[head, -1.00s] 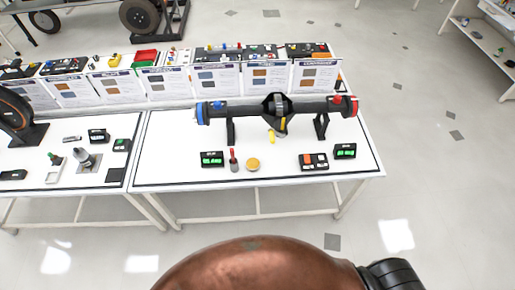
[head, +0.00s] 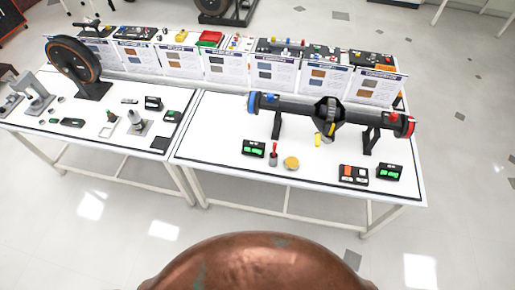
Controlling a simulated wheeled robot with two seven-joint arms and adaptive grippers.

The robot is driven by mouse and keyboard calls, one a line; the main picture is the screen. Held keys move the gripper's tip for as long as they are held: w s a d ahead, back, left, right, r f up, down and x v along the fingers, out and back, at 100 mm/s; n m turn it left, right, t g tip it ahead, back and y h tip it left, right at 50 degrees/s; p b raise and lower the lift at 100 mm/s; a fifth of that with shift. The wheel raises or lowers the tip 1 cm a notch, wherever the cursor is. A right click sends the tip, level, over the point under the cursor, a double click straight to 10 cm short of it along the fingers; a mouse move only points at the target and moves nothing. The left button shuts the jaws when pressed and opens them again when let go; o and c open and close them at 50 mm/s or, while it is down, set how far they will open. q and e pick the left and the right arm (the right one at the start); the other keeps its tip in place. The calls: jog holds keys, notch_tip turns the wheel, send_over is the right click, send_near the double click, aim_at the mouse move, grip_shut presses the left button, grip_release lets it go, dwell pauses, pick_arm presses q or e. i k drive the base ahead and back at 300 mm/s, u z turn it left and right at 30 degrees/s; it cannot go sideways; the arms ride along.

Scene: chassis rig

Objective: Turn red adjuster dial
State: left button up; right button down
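A dark axle housing (head: 292,108) lies across two black stands on the right-hand white table, with a round bulge near its middle. A red ring (head: 411,127) sits at its right end, and a small red piece (head: 393,117) stands on top close by. I cannot tell which of these red parts is the adjuster dial or how it is turned. A blue ring (head: 252,103) and a small blue piece (head: 269,97) sit at the left end. Neither of my grippers is in view, and nothing touches the axle.
On the table (head: 225,165) in front of the axle are a red-handled tool (head: 273,155), a yellow disc (head: 291,163) and small boxes with green displays (head: 253,148). Printed cards (head: 275,72) stand behind. A left table holds a black wheel (head: 74,62). Floor in front is clear.

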aim_at(394, 117)
jog(key=z, duration=1.2)
jog(key=k, duration=1)
jog(key=z, duration=1.3)
jog(key=i, duration=1.05)
jog(key=z, duration=0.25)
jog(key=i, duration=1)
jog(key=u, duration=1)
jog(key=i, duration=0.8)
jog(key=u, duration=0.85)
